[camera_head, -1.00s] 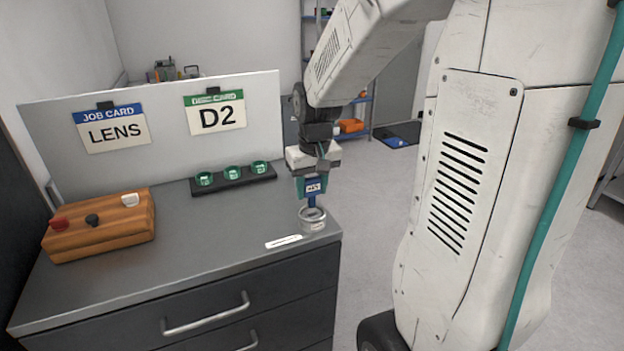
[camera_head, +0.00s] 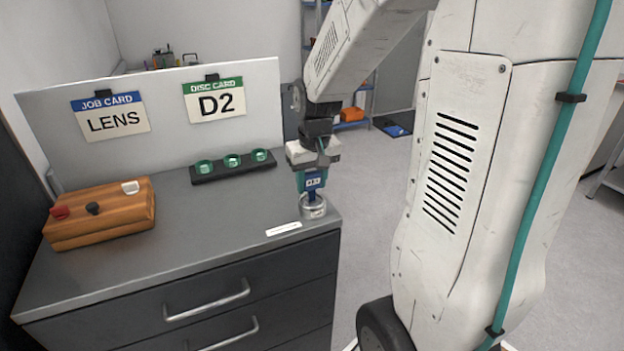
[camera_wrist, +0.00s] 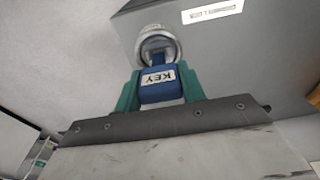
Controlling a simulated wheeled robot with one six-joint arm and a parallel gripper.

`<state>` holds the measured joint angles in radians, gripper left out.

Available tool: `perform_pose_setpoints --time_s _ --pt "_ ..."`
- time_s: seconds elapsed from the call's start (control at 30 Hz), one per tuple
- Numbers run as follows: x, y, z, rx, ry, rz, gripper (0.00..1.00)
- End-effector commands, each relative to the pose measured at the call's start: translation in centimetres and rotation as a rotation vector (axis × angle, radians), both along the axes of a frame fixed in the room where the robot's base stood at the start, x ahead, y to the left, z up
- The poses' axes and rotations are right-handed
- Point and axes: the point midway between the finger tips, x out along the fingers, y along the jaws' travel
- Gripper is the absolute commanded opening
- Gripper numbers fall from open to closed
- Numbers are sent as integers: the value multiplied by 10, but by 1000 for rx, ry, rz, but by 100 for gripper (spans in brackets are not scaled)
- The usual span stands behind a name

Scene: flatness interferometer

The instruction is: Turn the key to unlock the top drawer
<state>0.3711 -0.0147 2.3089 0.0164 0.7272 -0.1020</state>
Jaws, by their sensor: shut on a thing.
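The blue key (camera_head: 313,180), with a white label, is held between the teal fingers of my gripper (camera_head: 311,182) above the cabinet's front right corner. In the wrist view the label on the key (camera_wrist: 158,80) reads KEY, and my gripper (camera_wrist: 160,92) is shut on its head. The key's lower end meets the round metal lock (camera_head: 314,208); the lock also shows in the wrist view (camera_wrist: 158,42). How deep the key sits is hidden. The top drawer (camera_head: 260,281) has a metal handle (camera_head: 207,300) and looks closed.
A white label strip (camera_head: 284,229) lies left of the lock. A wooden block with knobs (camera_head: 100,228) stands at the left, and a black rack of green-rimmed discs (camera_head: 231,167) at the back. A white board (camera_head: 165,134) bears the LENS and D2 cards.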

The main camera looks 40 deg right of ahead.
Motion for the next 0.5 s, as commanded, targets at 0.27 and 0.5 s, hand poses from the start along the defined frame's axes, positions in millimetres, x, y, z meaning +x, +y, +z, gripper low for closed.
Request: perform_pose_setpoints --time_s 0.27,0.5 --pt "0 0 -6 0 1 0 13" --pt "0 0 -11 0 1 0 13"
